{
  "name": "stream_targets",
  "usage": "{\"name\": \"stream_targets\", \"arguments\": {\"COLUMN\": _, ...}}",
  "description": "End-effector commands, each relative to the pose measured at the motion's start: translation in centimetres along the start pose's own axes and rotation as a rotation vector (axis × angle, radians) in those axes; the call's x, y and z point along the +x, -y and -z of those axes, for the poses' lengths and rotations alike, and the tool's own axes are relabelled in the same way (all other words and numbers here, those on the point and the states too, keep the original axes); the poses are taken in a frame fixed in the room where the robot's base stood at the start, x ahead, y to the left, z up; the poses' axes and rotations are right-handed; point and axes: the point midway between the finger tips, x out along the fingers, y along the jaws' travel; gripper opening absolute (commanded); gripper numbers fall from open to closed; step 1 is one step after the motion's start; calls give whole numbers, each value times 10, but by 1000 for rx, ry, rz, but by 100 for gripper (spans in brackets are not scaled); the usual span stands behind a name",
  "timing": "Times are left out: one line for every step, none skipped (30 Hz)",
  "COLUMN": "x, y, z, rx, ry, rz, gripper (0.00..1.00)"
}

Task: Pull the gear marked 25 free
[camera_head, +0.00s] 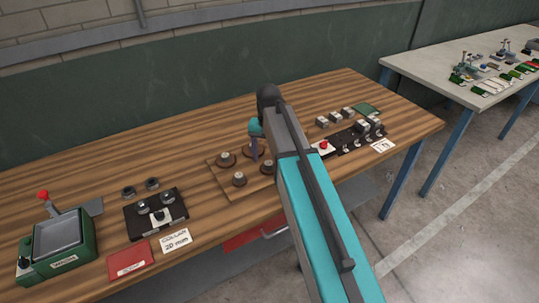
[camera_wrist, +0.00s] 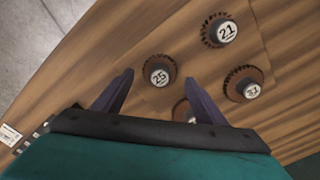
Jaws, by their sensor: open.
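The gear marked 25 (camera_wrist: 159,71) is a dark toothed disc with a white numbered cap, upright on the wooden board (camera_head: 222,179). In the wrist view it shows between and just beyond the fingertips of my gripper (camera_wrist: 159,80). The jaws are open and empty, and no contact with the gear is visible. Gear 21 (camera_wrist: 220,30) and gear 31 (camera_wrist: 243,84) stand to its right. Another gear (camera_wrist: 183,110) is partly hidden behind my gripper, its number unreadable. In the head view my gripper (camera_head: 256,152) points down over the board, and my arm covers the board's right part.
To the left are a green machine (camera_head: 58,245) with a red-knobbed lever, a black collar fixture (camera_head: 156,213) and a red booklet (camera_head: 130,261). To the right are metal blocks (camera_head: 335,117) and a black block with a red button (camera_head: 323,146). Bare tabletop lies behind the board.

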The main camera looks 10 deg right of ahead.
Motion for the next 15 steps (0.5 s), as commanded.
{"name": "stream_targets", "arguments": {"x": 9, "y": 0, "z": 0, "rx": 0, "ry": 0, "rz": 0, "gripper": 66}}
{"name": "stream_targets", "arguments": {"x": 11, "y": 0, "z": 0, "rx": 0, "ry": 0, "rz": 0, "gripper": 66}}
{"name": "stream_targets", "arguments": {"x": 15, "y": 0, "z": 0, "rx": 0, "ry": 0, "rz": 0, "gripper": 66}}
{"name": "stream_targets", "arguments": {"x": 17, "y": 0, "z": 0, "rx": 0, "ry": 0, "rz": 0, "gripper": 66}}
{"name": "stream_targets", "arguments": {"x": 19, "y": 0, "z": 0, "rx": 1, "ry": 0, "rz": 0, "gripper": 66}}
{"name": "stream_targets", "arguments": {"x": 22, "y": 0, "z": 0, "rx": 1, "ry": 0, "rz": 0, "gripper": 66}}
{"name": "stream_targets", "arguments": {"x": 23, "y": 0, "z": 0, "rx": 1, "ry": 0, "rz": 0, "gripper": 66}}
{"name": "stream_targets", "arguments": {"x": 24, "y": 0, "z": 0, "rx": 1, "ry": 0, "rz": 0, "gripper": 66}}
{"name": "stream_targets", "arguments": {"x": 26, "y": 0, "z": 0, "rx": 1, "ry": 0, "rz": 0, "gripper": 66}}
{"name": "stream_targets", "arguments": {"x": 27, "y": 0, "z": 0, "rx": 1, "ry": 0, "rz": 0, "gripper": 66}}
{"name": "stream_targets", "arguments": {"x": 28, "y": 0, "z": 0, "rx": 1, "ry": 0, "rz": 0, "gripper": 66}}
{"name": "stream_targets", "arguments": {"x": 28, "y": -1, "z": 0, "rx": 1, "ry": 0, "rz": 0, "gripper": 66}}
{"name": "stream_targets", "arguments": {"x": 28, "y": -1, "z": 0, "rx": 1, "ry": 0, "rz": 0, "gripper": 66}}
{"name": "stream_targets", "arguments": {"x": 29, "y": -1, "z": 0, "rx": 1, "ry": 0, "rz": 0, "gripper": 66}}
{"name": "stream_targets", "arguments": {"x": 29, "y": -1, "z": 0, "rx": 1, "ry": 0, "rz": 0, "gripper": 66}}
